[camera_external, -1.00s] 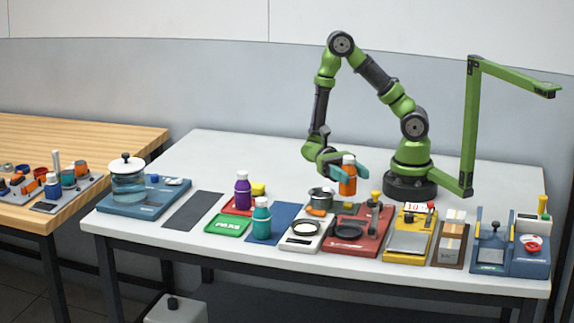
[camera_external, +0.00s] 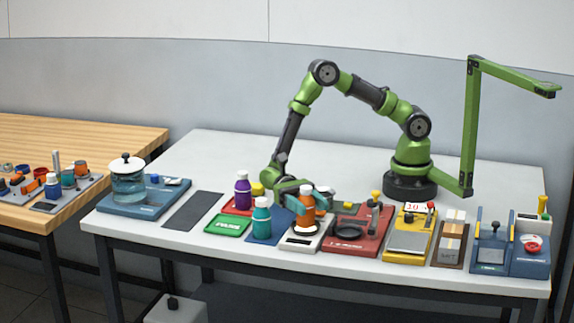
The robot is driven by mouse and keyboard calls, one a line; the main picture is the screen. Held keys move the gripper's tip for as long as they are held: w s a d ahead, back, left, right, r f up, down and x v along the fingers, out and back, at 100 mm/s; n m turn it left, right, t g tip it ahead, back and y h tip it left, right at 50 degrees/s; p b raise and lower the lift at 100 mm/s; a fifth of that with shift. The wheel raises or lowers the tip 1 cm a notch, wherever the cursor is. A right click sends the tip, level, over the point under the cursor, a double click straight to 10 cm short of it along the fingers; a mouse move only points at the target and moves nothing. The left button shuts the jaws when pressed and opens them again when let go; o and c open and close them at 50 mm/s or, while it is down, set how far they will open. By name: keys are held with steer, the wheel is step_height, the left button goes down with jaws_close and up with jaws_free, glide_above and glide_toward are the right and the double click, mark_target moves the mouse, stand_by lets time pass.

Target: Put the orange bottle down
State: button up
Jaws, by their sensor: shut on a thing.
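The orange bottle (camera_external: 307,212) has a white cap and stands upright in my gripper (camera_external: 318,200). My gripper is shut on it. The bottle is over the white scale-like device (camera_external: 299,243) with a dark round ring, near the front of the white table. Its lower end is at the ring; I cannot tell whether it touches the plate or is slightly above it.
A teal bottle (camera_external: 262,217) stands close on the left on a blue mat (camera_external: 282,222). A purple bottle (camera_external: 242,190) stands behind it on a red tray, with a green PASS tray (camera_external: 227,225) in front. A red device (camera_external: 357,235) is close on the right.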

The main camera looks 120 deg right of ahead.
steer(key=shift+f, duration=0.5)
steer(key=o, duration=1.3)
steer(key=shift+f, duration=0.15)
